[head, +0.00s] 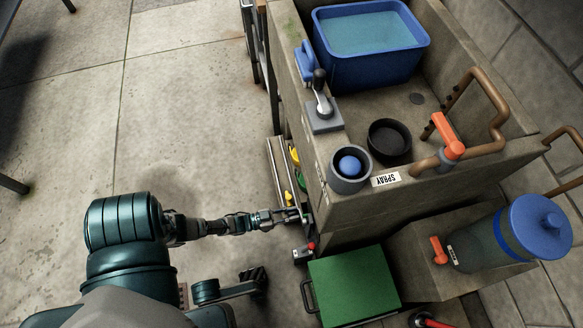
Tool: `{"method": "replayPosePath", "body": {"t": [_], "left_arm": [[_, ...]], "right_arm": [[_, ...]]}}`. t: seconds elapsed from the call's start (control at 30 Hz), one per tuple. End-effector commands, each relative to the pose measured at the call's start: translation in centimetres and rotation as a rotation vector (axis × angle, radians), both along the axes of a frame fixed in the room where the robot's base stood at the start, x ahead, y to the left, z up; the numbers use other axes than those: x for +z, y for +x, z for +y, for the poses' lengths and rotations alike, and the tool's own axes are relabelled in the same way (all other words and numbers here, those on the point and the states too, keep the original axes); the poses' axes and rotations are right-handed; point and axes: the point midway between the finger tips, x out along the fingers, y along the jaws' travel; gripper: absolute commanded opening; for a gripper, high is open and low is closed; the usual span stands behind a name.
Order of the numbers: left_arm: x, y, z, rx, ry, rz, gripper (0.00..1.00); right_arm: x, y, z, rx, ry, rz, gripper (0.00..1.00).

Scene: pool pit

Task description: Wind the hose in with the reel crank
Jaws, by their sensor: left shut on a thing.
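My left gripper (293,215) is at the end of the arm that comes in from the lower left. It is shut on a small part close against the left side of the stone trough (345,225). That part is too small and too covered to tell whether it is the reel crank. I cannot make out the reel or the hose clearly. A small grey fitting with a red top (304,254) is just below the gripper.
A green box (355,287) with a side handle stands below the trough. A blue basin of water (368,45), a lever (322,105), a black cup (389,141) and an orange-handled tap (449,138) are above. A blue-lidded drum (500,240) stands right. The left floor (180,100) is mostly clear.

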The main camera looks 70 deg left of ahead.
Motion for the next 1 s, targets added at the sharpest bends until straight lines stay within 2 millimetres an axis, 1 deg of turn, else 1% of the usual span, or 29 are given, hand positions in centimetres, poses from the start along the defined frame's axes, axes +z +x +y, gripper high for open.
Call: {"method": "replayPosePath", "body": {"t": [0.03,0.2,0.23,0.27,0.53,0.67,0.77,1.0], "left_arm": [[-0.1,-0.2,0.3,0.005,0.000,0.003,0.00],[-0.1,-0.2,0.3,0.005,-0.001,0.003,0.00],[-0.1,-0.2,0.3,0.005,-0.001,0.003,0.29],[-0.1,-0.2,0.3,0.005,-0.001,0.003,0.35],[0.0,-0.1,0.1,0.002,-0.002,0.000,0.35],[-0.1,-0.9,0.2,0.002,-0.002,0.002,0.35],[-0.1,-2.5,0.3,0.002,-0.002,0.002,0.35],[-0.2,-7.9,0.9,0.004,-0.002,0.005,0.35]], "right_arm": [[0.0,0.0,0.0,0.000,0.000,0.000,0.00],[0.1,-0.1,-0.1,0.000,0.002,-0.005,0.00],[0.2,-0.2,-0.1,-0.001,0.002,-0.006,0.00],[0.2,-0.2,-0.1,-0.001,0.002,-0.007,0.00],[0.5,-0.2,-0.1,0.000,0.000,-0.020,0.00],[0.6,-0.5,-0.1,0.000,0.000,-0.020,0.00],[0.5,-0.5,-0.1,-0.001,0.000,-0.019,0.00],[0.5,-0.4,-0.1,0.000,0.002,-0.016,0.00]]}}
